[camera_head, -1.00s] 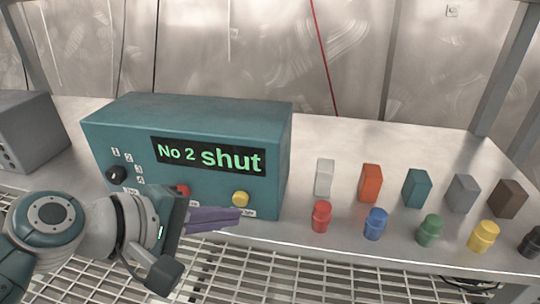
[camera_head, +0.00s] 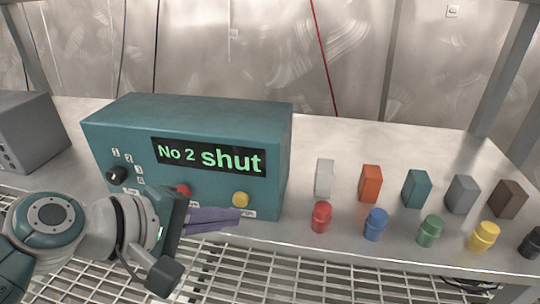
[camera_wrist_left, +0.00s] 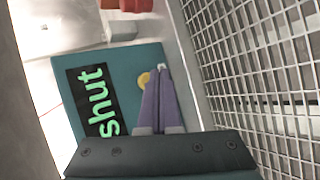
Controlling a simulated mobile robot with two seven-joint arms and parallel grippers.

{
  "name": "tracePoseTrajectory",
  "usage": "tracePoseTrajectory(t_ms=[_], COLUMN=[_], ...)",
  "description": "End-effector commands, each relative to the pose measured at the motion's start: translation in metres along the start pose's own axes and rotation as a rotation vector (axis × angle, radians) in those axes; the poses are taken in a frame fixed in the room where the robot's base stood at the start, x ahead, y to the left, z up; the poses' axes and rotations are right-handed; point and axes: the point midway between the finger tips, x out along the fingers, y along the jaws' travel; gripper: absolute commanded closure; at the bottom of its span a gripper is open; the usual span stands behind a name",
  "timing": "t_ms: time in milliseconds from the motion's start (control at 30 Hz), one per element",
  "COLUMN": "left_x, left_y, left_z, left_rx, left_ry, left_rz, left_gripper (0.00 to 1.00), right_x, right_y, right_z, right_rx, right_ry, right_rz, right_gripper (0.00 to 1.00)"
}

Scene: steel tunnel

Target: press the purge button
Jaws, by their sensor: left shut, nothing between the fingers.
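The teal control box (camera_head: 200,115) stands on the steel bench, its display (camera_head: 208,157) reading "No 2 shut". Its front has a black knob (camera_head: 117,174) beside numbers, a red button (camera_head: 183,190) and a yellow button (camera_head: 240,199). Small white labels sit under the controls; I cannot read which says purge. My left gripper (camera_head: 239,216) is shut and empty, its purple fingers just below and in front of the yellow button. In the left wrist view the fingertips (camera_wrist_left: 161,70) lie beside the yellow button (camera_wrist_left: 144,79); whether they touch the panel I cannot tell. My right gripper is out of view.
Several coloured blocks, such as an orange one (camera_head: 370,183), and capped bottles, such as a red one (camera_head: 321,217), stand right of the box. A grey box (camera_head: 35,130) stands at the left. White grating (camera_head: 290,275) lies below the bench's front edge.

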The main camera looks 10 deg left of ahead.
Motion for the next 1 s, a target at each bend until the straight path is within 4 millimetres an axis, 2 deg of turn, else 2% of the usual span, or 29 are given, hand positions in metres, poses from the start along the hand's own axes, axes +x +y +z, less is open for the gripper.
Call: tracePoseTrajectory(t_ms=[1000], left_x=[0.0050], left_y=[0.0038], left_z=[-0.0036], left_rx=[0.001], left_ry=[0.000], left_rz=[0.001], left_gripper=[1.00], right_x=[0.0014], right_y=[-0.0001], right_z=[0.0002], right_rx=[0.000], right_ry=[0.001], right_rz=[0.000], right_gripper=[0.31])
